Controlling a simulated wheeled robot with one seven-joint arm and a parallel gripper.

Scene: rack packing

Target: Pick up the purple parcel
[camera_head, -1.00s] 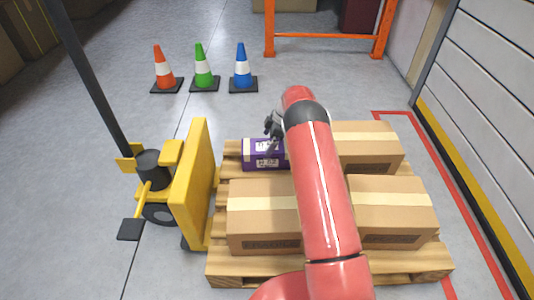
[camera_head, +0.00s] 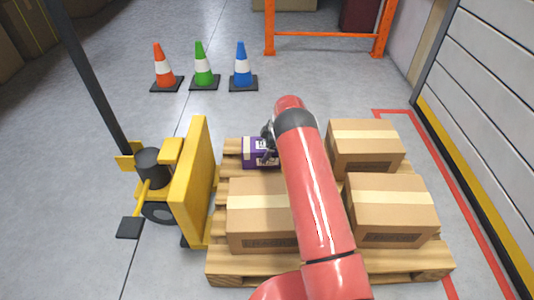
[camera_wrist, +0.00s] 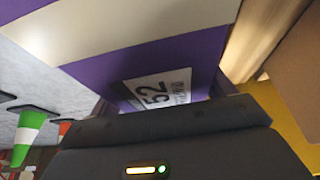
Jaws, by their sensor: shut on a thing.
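The purple parcel (camera_head: 250,152), with a pale tape strip and white labels, is at the back left of the wooden pallet (camera_head: 230,272). In the head view my arm covers its right part. It fills much of the wrist view (camera_wrist: 205,52), with a white label marked 52 close to the gripper. My gripper (camera_head: 268,150) is shut on the purple parcel. The fingertips are mostly hidden. I cannot tell whether the parcel touches the pallet.
Brown boxes stand on the pallet at front left (camera_head: 258,232), front right (camera_head: 392,222) and back right (camera_head: 365,158). A yellow pallet jack (camera_head: 193,185) stands just left. Orange (camera_head: 163,68), green (camera_head: 203,66) and blue (camera_head: 241,66) cones stand behind on open floor.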

